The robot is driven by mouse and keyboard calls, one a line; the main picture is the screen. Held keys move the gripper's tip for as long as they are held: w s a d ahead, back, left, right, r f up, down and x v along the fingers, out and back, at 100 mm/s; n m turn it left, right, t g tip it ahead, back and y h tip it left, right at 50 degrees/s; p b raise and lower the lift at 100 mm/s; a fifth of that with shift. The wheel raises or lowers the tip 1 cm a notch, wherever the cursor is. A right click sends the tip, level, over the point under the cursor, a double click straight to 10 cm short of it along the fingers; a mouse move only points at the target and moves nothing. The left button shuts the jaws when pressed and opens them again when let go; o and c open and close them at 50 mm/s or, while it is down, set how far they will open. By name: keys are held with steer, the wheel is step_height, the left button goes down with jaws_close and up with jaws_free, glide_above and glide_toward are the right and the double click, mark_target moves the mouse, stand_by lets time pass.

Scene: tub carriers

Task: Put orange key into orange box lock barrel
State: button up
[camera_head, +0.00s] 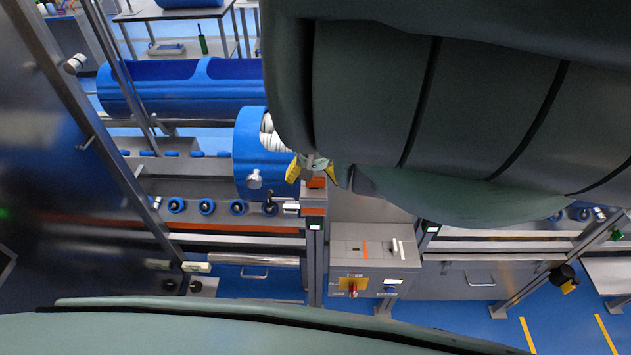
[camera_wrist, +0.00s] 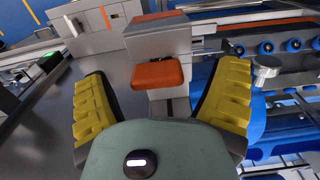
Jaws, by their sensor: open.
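My gripper (camera_head: 312,171) is open, with its yellow fingers spread; both fingers also show in the wrist view (camera_wrist: 163,76). An orange block (camera_wrist: 158,73), which may be the orange key, shows between and beyond the fingertips, on a grey metal part. I see no finger touching it. In the head view an orange patch (camera_head: 316,183) shows just below the fingers. Behind the block in the wrist view is a grey metal box with an orange top (camera_wrist: 155,17), perhaps the orange box. I cannot make out a lock barrel opening.
A grey control cabinet (camera_head: 345,268) with an orange stripe and a red-yellow switch stands near the gripper. A blue tub (camera_head: 250,165) with white contents lies to the left. Metal rails and posts surround the area. My arm hides much of the upper right.

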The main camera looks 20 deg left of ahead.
steer(key=shift+d+f, duration=0.15)
steer(key=shift+f, duration=0.35)
steer(key=c, duration=1.4)
steer(key=shift+o, duration=0.2)
steer(key=shift+a+r+b, duration=0.3)
steer(key=shift+b, duration=0.6)
